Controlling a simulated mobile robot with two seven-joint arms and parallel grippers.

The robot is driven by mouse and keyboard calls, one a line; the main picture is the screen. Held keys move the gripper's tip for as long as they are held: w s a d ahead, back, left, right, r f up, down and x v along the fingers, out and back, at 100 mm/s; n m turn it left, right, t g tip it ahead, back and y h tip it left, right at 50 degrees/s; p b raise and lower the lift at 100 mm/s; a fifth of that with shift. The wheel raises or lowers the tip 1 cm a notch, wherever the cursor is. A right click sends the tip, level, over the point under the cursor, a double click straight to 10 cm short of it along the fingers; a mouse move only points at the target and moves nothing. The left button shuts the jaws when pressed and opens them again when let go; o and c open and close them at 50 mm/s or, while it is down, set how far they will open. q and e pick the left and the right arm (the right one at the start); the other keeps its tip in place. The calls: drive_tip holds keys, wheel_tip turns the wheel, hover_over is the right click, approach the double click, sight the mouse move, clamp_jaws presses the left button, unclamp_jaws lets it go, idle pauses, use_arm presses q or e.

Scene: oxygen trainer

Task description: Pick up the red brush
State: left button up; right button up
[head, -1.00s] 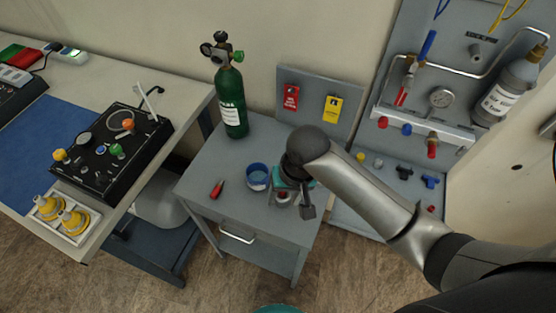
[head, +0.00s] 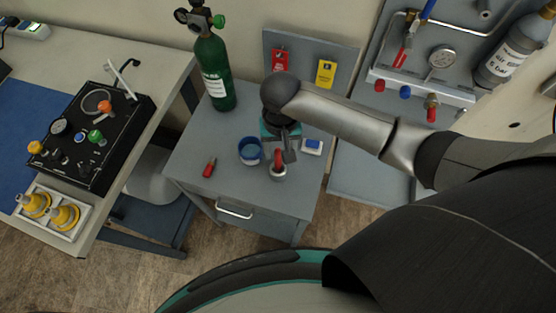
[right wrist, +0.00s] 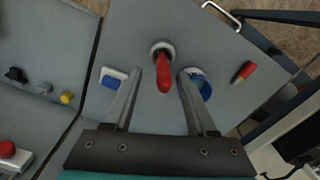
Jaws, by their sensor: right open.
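The red brush (head: 278,160) appears to be the red-handled thing standing in a small pale cup (head: 278,174) on the grey cart; its lower end is hidden in the cup. In the right wrist view the red handle (right wrist: 164,77) points toward the camera, between the two finger lines. My right gripper (head: 290,150) is open and empty, close above the handle; I cannot tell whether a finger touches it. My left gripper is not in view.
A blue cup (head: 250,150) stands just left of the pale cup. A blue-and-white box (head: 312,147) lies to the right. A small red-handled tool (head: 209,168) lies at the cart's left. A green cylinder (head: 214,75) stands at the back left.

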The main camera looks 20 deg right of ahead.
sight(278, 160)
drive_tip(key=f+b, duration=0.1)
drive_tip(key=f, duration=0.4)
drive_tip(key=shift+a+f, duration=0.15)
drive_tip(key=shift+a, duration=0.05)
clamp_jaws()
idle(0.3)
